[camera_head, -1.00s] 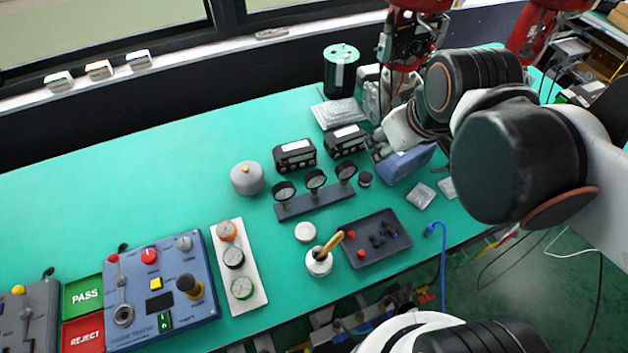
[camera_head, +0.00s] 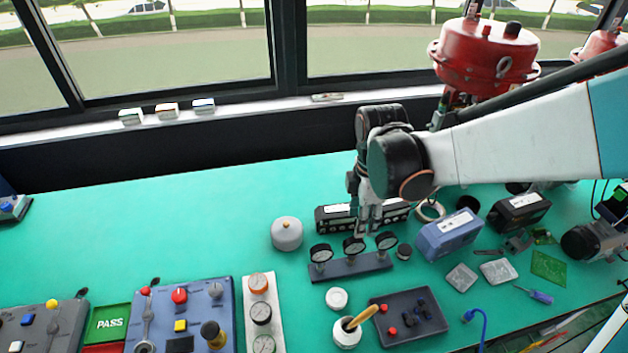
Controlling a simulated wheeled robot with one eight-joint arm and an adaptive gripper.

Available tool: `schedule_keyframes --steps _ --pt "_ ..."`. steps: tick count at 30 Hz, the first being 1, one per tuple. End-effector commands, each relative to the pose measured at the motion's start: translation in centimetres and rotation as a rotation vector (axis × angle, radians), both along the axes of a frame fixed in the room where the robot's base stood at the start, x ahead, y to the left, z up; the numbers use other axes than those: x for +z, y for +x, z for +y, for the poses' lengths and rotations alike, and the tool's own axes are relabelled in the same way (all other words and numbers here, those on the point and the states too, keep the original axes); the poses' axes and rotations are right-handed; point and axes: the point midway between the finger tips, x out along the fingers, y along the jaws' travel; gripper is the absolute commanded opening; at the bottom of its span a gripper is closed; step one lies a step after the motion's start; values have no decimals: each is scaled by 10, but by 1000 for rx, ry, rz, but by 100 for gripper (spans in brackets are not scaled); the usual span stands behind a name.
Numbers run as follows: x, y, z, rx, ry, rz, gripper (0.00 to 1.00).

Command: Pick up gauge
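Three small dark-rimmed gauges stand in a row on a dark bar (camera_head: 350,267): the left gauge (camera_head: 321,254), the middle gauge (camera_head: 354,246) and the right gauge (camera_head: 387,241). My gripper (camera_head: 367,230) points down just behind and above the middle gauge, between it and the right one. Its fingertips are small and partly overlap the gauges in the picture, so I cannot tell whether they touch anything or how far apart they are. Three other round gauges, with orange, black and green rims, lie on a white strip (camera_head: 248,318) at the left.
Black boxes (camera_head: 333,217) stand behind my gripper, partly hidden by it. A grey round canister (camera_head: 287,234) is left of the bar, a blue box (camera_head: 450,234) right. A dark tray (camera_head: 409,317) and a white pot (camera_head: 346,334) lie in front. The back-left green bench is clear.

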Motion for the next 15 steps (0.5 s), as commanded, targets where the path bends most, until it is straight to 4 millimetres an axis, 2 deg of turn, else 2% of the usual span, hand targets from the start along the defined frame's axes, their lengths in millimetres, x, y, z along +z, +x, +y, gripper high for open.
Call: schedule_keyframes --steps 1,5,15 --pt "-4 -2 9 46 -5 14 42" --pt "-14 -6 16 98 -10 30 42" --pt "-74 -5 15 97 -10 29 42"
